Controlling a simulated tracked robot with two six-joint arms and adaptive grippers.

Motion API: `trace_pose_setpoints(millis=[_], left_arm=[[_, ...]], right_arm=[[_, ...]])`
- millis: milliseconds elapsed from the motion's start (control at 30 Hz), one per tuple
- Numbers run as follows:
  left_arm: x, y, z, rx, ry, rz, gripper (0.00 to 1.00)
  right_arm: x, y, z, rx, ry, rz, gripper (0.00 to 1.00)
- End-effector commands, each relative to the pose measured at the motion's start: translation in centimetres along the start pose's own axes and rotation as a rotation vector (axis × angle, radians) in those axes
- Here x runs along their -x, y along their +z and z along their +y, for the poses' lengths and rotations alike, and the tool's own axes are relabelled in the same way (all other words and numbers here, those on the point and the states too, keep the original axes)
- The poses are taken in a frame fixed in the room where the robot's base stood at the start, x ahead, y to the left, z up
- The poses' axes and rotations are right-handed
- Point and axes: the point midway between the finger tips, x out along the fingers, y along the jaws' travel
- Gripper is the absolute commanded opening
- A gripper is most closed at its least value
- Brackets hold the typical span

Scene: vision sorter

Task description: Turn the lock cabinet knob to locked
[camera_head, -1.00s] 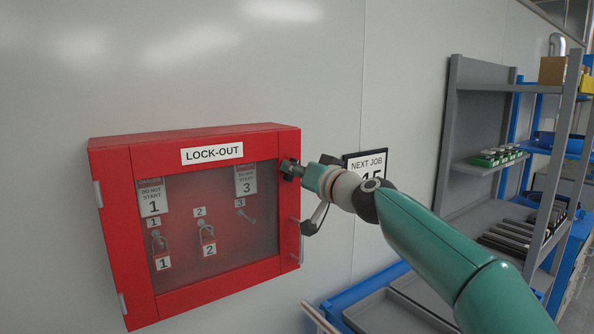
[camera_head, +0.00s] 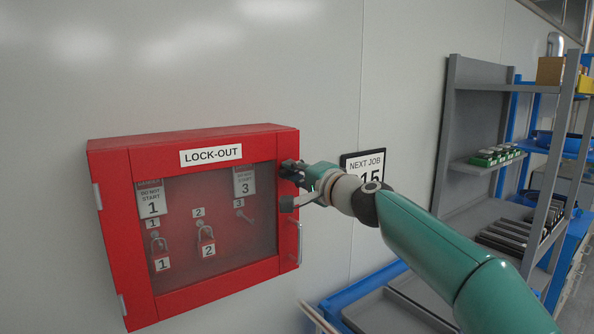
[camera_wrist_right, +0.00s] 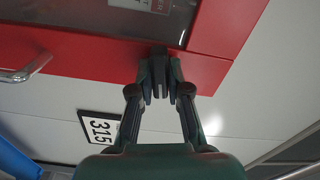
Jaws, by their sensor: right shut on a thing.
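The red lock-out cabinet (camera_head: 135,305) hangs on the wall with its clear door shut. My right gripper (camera_head: 290,172) is at the upper right of its red door frame. The right wrist view shows this gripper (camera_wrist_right: 159,82) with its fingers closed around a small dark knob (camera_wrist_right: 159,52) on the red frame. The fingers hide most of the knob, so I cannot read its setting. My left gripper is not in view.
A door handle (camera_head: 299,243) sits just below my right gripper. Padlocks and tags show behind the door. A NEXT JOB sign (camera_head: 364,162) is on the wall behind my right arm. A grey shelf (camera_head: 447,130) stands at the right, with blue-edged trays (camera_head: 355,298) below.

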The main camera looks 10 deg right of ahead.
Motion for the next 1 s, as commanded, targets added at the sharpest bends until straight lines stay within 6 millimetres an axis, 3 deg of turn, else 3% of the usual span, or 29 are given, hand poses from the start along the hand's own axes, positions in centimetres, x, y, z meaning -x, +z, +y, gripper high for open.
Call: trace_pose_setpoints(millis=[300, 767, 800, 933, 1000], left_arm=[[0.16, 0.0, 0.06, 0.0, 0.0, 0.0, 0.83], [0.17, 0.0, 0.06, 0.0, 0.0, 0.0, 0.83], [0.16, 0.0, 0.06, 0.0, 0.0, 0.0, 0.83], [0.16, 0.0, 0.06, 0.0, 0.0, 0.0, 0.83], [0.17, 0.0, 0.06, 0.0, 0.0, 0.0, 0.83]], right_arm=[[0.11, -0.53, 0.14, -0.115, 0.0, 0.012, 0.0], [0.09, -0.52, 0.23, -0.13, 0.001, 0.012, 0.0], [0.09, -0.52, 0.24, -0.13, 0.001, 0.012, 0.18], [0.07, -0.42, 0.23, -0.13, 0.001, 0.009, 0.39], [0.05, -0.33, 0.2, -0.129, 0.001, 0.007, 0.42]])
